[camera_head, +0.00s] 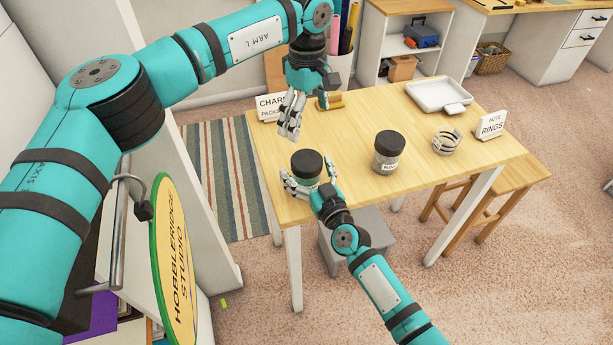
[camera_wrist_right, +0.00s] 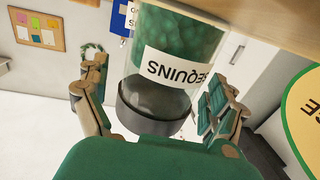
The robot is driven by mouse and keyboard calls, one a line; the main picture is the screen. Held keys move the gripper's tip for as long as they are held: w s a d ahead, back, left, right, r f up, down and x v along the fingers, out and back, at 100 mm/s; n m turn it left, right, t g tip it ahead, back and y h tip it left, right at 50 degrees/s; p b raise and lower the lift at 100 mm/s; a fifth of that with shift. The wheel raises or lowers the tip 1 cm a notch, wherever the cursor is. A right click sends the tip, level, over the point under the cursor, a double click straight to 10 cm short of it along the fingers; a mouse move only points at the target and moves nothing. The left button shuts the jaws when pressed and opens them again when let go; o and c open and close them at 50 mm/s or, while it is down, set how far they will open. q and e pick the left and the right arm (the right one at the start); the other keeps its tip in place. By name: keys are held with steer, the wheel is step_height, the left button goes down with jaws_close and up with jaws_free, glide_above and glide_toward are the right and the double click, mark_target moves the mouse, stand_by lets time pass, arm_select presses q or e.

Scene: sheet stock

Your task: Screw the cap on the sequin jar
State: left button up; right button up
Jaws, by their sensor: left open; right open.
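The sequin jar (camera_wrist_right: 180,38) is clear, with green sequins and a white SEQUINS label; it appears inverted in the right wrist view. Its black cap (camera_head: 307,162) sits over the jar mouth in the head view; the cap also shows in the right wrist view (camera_wrist_right: 150,112). Whether it is screwed tight I cannot tell. My right gripper (camera_head: 308,184) is open, with fingers on both sides of the jar near the table's front left corner. My left gripper (camera_head: 290,118) is open and empty, behind the jar; its fingers point down.
A second black-lidded jar (camera_head: 388,155) stands right of the sequin jar on the wooden table (camera_head: 350,190). Silvery rings (camera_head: 446,141), a RINGS card (camera_head: 491,124) and a white tray (camera_head: 437,95) are further right. A CHARMS card (camera_head: 270,107) stands at the back left.

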steer(key=shift+s+d, duration=0.1)
steer(key=v, duration=1.1)
steer(key=shift+s+d, duration=0.2)
steer(key=shift+s, duration=0.15)
